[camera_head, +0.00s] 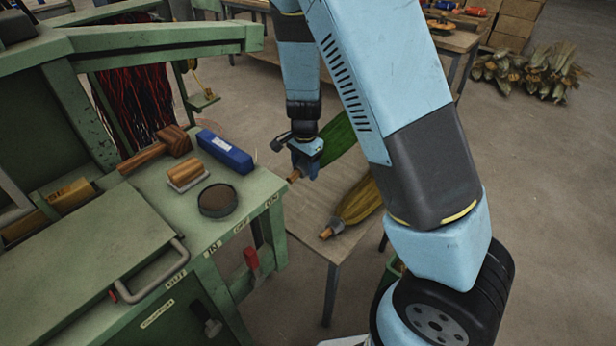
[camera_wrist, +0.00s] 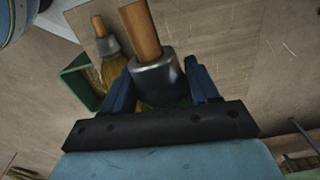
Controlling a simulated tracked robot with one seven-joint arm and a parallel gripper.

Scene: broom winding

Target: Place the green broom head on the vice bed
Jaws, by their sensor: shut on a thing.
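The green broom head (camera_head: 338,137) has a short wooden stub and a grey metal collar. My gripper (camera_head: 308,158) is shut around its collar, at the side table. In the wrist view, my blue fingers (camera_wrist: 162,88) sit on both sides of the grey collar (camera_wrist: 155,77), and the wooden stub (camera_wrist: 141,30) points away from them. The green bristles are mostly hidden there behind the gripper. I cannot tell whether the broom head touches the table. The green machine (camera_head: 118,232) stands at left; I cannot surely make out its vice bed.
A yellow broom head (camera_head: 359,201) lies on the side table (camera_head: 312,213), near the held one; it also shows in the wrist view (camera_wrist: 113,68). On the machine top are a wooden mallet (camera_head: 155,150), a blue box (camera_head: 225,152), a wooden block (camera_head: 185,173) and a round tin (camera_head: 217,201).

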